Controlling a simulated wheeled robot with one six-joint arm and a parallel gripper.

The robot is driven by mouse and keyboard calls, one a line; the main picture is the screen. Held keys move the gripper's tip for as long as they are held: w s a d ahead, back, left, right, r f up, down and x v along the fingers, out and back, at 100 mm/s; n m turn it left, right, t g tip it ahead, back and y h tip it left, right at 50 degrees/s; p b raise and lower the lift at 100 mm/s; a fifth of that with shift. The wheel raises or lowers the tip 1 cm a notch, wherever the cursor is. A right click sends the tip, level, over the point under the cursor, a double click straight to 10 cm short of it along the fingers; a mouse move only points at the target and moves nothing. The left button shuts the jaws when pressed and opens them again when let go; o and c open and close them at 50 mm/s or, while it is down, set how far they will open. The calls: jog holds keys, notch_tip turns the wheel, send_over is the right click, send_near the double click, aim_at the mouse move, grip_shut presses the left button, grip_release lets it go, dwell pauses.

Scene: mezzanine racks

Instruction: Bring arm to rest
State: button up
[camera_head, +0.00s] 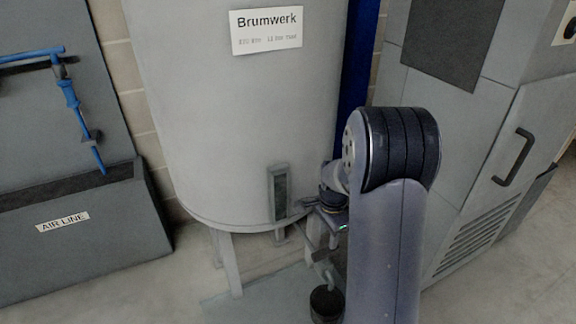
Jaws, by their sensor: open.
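My arm rises from the bottom right of the middle, bent at a large dark joint. My gripper (308,205) is small in the picture, partly hidden behind my own arm, and points left toward the lower part of a grey tank (235,120). It is open, and I see nothing held in it. The fingertips appear close to the tank's lower edge, beside a narrow upright gauge-like strip (279,195). I cannot tell whether they touch the tank.
A label reading "Brumwerk" (267,30) is on the tank, which stands on legs. At left is a grey "AIR LINE" unit (110,225) with a blue hose tool (72,95). A grey cabinet (470,130) with a black handle (514,157) stands at right. Floor shows at lower left.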

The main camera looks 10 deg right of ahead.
aim_at(326, 251)
notch_tip(326, 251, down, 10)
jog(key=b, duration=0.3)
jog(key=shift+f, duration=0.2)
jog(key=shift+r, duration=0.15)
